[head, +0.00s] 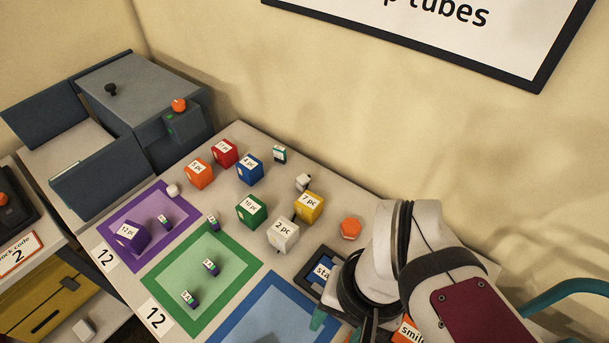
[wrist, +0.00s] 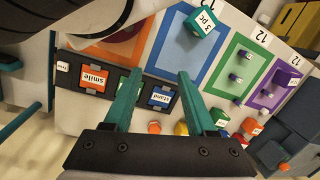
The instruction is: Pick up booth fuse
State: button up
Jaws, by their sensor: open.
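I cannot tell for sure which thing is the booth fuse. A small white block (wrist: 63,67) with a mark too small to read sits at the left end of the dark card strip (wrist: 75,57) in the wrist view. An orange "smile" card (wrist: 93,79) and a blue "stand" card (wrist: 161,96) lie on the strip. In the head view my gripper is at the bottom, partly hidden by my arm.
Purple (head: 185,237), green (head: 240,267) and blue (head: 245,300) framed zones lie on the table. Numbered cubes, including a white cube (head: 283,235) and a yellow cube (head: 308,207), stand behind, near an orange hexagonal piece (head: 351,229). A grey-blue machine (head: 140,85) stands at the back left.

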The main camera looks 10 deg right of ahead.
jog(key=n+t+h, duration=0.1)
jog(key=n, duration=1.1)
send_over(212, 219)
jog(key=s+d, duration=0.1)
jog(key=s, duration=0.1)
notch_tip(212, 219, down, 6)
jog(key=f, duration=0.5)
jog(key=w+f, duration=0.1)
jog(key=f, duration=0.4)
jog(key=w+a+f, duration=0.1)
jog(key=f, duration=0.4)
jog(key=shift+f, duration=0.25)
grip_shut()
